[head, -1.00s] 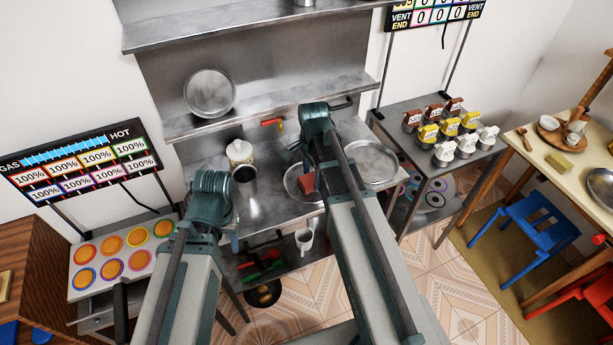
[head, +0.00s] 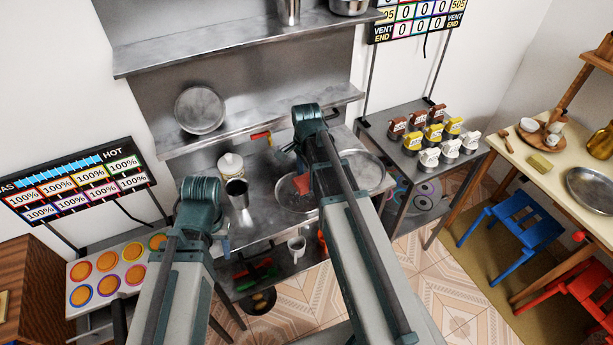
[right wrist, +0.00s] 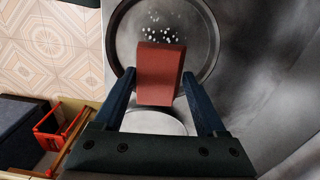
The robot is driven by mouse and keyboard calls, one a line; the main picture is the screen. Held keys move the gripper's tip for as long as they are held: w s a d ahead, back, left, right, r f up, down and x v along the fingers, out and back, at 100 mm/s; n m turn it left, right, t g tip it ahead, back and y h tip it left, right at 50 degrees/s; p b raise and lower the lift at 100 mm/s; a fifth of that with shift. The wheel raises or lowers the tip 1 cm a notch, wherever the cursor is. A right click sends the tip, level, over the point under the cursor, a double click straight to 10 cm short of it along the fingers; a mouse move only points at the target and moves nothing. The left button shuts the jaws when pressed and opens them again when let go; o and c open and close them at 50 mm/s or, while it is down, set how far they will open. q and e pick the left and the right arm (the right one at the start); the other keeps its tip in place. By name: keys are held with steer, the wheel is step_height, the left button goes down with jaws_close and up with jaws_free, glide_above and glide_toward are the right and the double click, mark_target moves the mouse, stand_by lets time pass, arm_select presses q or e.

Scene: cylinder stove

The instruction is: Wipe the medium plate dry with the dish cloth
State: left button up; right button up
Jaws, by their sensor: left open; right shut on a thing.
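The dish cloth is a red-brown folded block (head: 303,187), also seen in the right wrist view (right wrist: 160,70). My right gripper (right wrist: 160,88) is shut on it, a finger at each side. A round metal plate with white water drops, apparently the medium plate (right wrist: 130,50), lies under the cloth's far end; I cannot tell whether they touch. In the head view this plate (head: 288,204) lies on the steel counter, partly hidden by my right arm. My left gripper (head: 226,244) is open and empty at the counter's front left, mostly hidden by its own wrist.
A larger round metal plate (head: 366,168) lies right of the medium plate. A white jar (head: 231,164) and metal cup (head: 237,190) stand to its left. Another plate (head: 200,110) leans on the shelf above.

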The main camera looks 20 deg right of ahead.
mark_target(306, 178)
steer(key=shift+r+p, duration=0.8)
steer(key=shift+r, duration=0.4)
step_height(306, 178, up, 3)
steer(key=p, duration=0.3)
steer(key=shift+r, duration=0.1)
